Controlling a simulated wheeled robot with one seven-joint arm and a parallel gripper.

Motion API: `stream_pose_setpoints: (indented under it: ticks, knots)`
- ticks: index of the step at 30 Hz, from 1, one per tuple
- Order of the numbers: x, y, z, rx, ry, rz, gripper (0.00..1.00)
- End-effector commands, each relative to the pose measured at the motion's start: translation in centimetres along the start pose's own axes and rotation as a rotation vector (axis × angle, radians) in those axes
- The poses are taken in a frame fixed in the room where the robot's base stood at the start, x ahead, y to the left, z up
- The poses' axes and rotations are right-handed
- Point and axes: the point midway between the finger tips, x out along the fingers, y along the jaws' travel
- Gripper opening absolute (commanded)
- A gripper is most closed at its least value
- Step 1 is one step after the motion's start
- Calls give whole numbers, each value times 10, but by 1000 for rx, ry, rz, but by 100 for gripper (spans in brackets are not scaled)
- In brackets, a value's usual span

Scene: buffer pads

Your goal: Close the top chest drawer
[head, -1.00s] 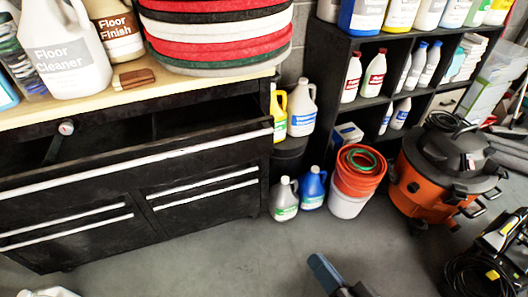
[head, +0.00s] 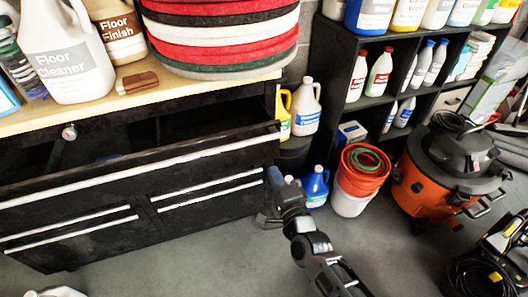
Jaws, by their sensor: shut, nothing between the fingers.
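The black chest has its top drawer (head: 200,163) pulled out. The drawer's white-edged front stands out from the chest body, and a dark opening (head: 200,122) shows behind and above it. My gripper (head: 264,219) is a small dark shape near the chest's lower right corner. It is shut and empty, below and a little right of the drawer front's right end. I cannot tell whether it touches the chest. My arm reaches up to it from the lower right.
Lower drawers (head: 70,230) look shut. A blue jug (head: 316,187), an orange bucket (head: 362,175) and an orange vacuum (head: 440,185) stand right of the chest. Floor (head: 190,262) in front of the chest is largely clear.

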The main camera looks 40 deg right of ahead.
Motion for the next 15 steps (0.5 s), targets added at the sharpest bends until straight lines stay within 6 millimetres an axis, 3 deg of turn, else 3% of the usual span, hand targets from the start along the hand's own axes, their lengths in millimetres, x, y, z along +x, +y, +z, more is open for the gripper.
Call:
stream_pose_setpoints:
  ticks: [6,15]
  knots:
    - [43,-3,0,-1,0,-2,0]
    - [80,-1,0,-1,-1,0,0]
